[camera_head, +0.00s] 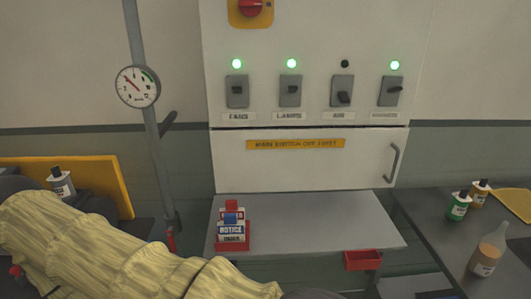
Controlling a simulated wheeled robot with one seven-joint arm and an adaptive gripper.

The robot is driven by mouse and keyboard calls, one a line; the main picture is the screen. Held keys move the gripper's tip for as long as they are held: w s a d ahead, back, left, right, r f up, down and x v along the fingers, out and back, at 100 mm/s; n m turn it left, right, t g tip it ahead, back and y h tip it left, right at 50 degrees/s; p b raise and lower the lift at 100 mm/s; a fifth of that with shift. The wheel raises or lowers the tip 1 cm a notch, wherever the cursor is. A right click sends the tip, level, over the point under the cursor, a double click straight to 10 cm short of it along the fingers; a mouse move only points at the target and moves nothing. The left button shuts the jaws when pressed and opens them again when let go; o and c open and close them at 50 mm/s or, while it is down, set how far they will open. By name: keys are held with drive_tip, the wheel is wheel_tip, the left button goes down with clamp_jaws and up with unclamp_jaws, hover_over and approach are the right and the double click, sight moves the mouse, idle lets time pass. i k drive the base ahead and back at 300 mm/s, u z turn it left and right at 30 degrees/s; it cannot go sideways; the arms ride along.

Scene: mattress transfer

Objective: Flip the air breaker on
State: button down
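The air breaker (342,90) is the third of the switches in a row on the pale electrical cabinet (306,22), above a label that reads AIR. Its dark lever points down, and the lamp (344,63) above it is dark. The fans breaker (237,91), the lamps breaker (290,90) and the rightmost breaker (390,91) each have a lit green lamp above. The rightmost label is hard to read. My gripper is not in view. A yellow ribbed sleeve, apparently on my arm, crosses the lower left, well below the switches.
A red rotary switch (250,7) sits above the row. A pipe with a gauge (138,86) stands left; bottles (488,252) stand right.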

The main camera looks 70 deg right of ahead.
sight(343, 95)
drive_tip(key=z, duration=2.55)
drive_tip(key=k, duration=1.25)
drive_tip(key=u, duration=0.25)
drive_tip(key=i, duration=1.05)
drive_tip(key=z, duration=0.05)
